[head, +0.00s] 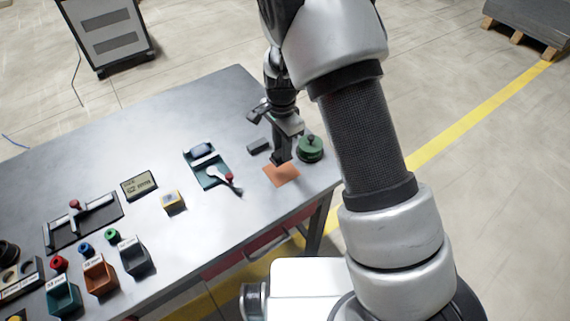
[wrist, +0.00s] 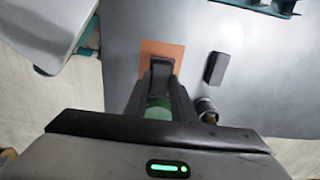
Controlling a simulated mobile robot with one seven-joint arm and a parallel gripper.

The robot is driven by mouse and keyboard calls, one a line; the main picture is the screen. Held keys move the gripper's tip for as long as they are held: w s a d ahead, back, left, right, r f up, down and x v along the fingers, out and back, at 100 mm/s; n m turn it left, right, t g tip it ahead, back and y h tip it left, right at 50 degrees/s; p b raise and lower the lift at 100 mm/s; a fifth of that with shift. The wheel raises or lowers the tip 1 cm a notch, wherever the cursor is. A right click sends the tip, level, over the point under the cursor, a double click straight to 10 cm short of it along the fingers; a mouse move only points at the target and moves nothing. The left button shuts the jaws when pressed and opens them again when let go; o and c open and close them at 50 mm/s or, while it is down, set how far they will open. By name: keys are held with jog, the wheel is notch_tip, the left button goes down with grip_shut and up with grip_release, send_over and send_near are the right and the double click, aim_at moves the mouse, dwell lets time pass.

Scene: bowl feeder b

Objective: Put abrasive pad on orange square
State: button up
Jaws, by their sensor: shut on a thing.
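The orange square (head: 285,176) lies flat near the right end of the grey table. It also shows in the wrist view (wrist: 149,52). My gripper (head: 280,157) points down over the square's far edge. It is shut on a small dark block, which I take to be the abrasive pad (wrist: 160,72). In the wrist view the pad sits between the fingertips and covers part of the square. I cannot tell whether the pad touches the square. My fingers hide part of the pad.
A green round thing (head: 311,149) stands right beside the square. A loose dark block (head: 258,146) lies on its other side. A teal fixture with a red-tipped lever (head: 212,168) and a yellow box (head: 173,201) are to the left. Coloured bins (head: 99,277) stand at the front left.

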jog(key=shift+f, duration=2.95)
jog(key=shift+f, duration=0.15)
jog(key=o, duration=1)
